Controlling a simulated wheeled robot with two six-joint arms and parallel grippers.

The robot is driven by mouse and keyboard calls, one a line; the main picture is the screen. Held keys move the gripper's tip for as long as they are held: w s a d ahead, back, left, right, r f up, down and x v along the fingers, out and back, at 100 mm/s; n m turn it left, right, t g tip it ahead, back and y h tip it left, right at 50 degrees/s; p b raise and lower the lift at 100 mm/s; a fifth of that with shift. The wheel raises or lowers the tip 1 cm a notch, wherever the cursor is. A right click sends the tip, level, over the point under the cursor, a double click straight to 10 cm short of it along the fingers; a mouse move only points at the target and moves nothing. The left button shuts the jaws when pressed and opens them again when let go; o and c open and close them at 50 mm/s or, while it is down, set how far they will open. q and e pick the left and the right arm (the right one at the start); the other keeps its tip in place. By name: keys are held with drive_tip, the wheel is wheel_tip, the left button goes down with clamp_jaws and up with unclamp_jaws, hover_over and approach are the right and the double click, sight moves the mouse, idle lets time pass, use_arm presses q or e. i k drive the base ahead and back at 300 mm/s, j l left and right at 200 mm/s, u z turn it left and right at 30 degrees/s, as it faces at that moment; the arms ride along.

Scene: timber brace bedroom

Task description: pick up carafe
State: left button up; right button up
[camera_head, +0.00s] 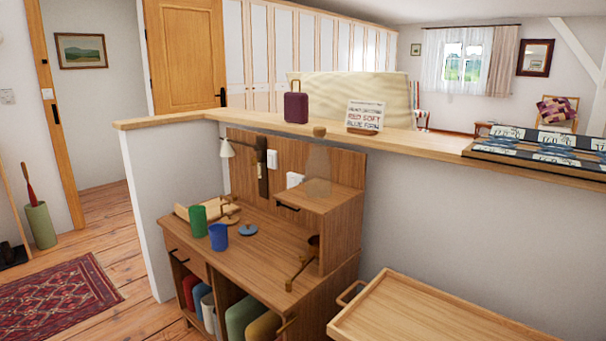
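A clear glass carafe (318,172) with a round cork-like stopper (319,131) stands upright on top of the raised wooden cabinet (333,200) at the right end of the desk. Its see-through body is faint against the wooden back panel. Neither of my grippers shows in the head view.
A green cup (198,221) and a blue cup (218,237) stand on the desk (262,258). A brass-coloured item (301,268) is at the cabinet's front. A wall lamp (228,149) hangs left. A wooden tray (425,312) is at lower right. A ledge (420,138) runs behind.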

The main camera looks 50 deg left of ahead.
sight(318, 168)
drive_tip(key=u, duration=1.55)
